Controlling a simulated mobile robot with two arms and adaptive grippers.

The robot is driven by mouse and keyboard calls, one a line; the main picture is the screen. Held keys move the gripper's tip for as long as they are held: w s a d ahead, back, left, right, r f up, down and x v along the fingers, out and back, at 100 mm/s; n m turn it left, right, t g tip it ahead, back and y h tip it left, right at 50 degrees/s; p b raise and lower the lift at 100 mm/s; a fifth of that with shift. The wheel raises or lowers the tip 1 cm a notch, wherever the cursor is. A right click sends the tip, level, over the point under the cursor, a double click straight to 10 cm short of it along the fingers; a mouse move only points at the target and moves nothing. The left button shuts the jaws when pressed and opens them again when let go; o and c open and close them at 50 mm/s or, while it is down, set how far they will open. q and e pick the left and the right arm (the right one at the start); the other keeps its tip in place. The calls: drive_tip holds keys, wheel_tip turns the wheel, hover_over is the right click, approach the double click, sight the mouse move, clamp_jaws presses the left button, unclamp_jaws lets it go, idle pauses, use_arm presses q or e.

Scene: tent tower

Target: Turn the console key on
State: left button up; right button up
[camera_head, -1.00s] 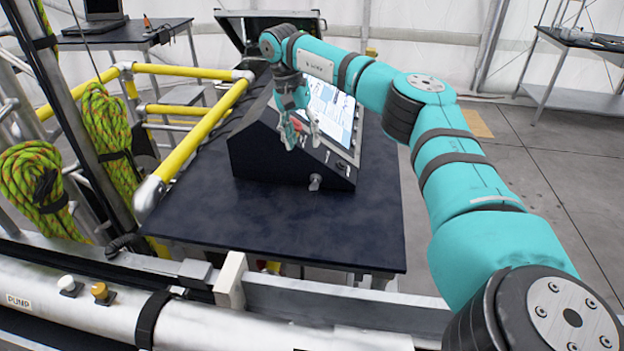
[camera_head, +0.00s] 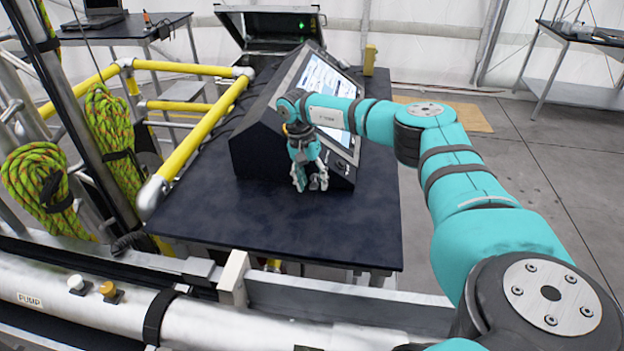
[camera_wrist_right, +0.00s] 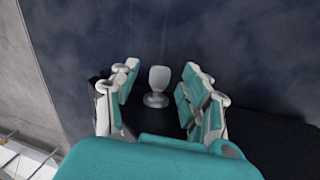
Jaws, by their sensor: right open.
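The console (camera_head: 262,146) is a black wedge-shaped box with a lit, tilted screen (camera_head: 325,85), standing on the dark table. In the right wrist view the console key (camera_wrist_right: 157,86) is a grey knob with a flat rounded head and a round base. It sits between the two spread fingers of my right gripper (camera_wrist_right: 160,90), with a gap on each side. In the head view the right gripper (camera_head: 312,184) points down at the console's front, and the key is hidden behind it. My left gripper is not in view.
The dark tabletop (camera_head: 270,225) is clear in front of the console. Yellow rails (camera_head: 205,125) run along its left side. An open case (camera_head: 270,30) with a green light stands behind. A yellow object (camera_head: 370,58) stands at the table's back right.

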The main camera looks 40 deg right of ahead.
sight(315, 185)
clamp_jaws()
drive_tip(key=shift+s+d+f+t+y+b, duration=0.1)
drive_tip(key=shift+s+d+t+y+b, duration=0.1)
drive_tip(key=shift+t+y+b, duration=0.4)
drive_tip(key=shift+t, duration=0.4)
unclamp_jaws()
drive_tip(key=shift+r, duration=0.2)
wheel_tip(315, 185, up, 12)
drive_tip(key=shift+d, duration=0.2)
drive_tip(key=shift+f, duration=0.1)
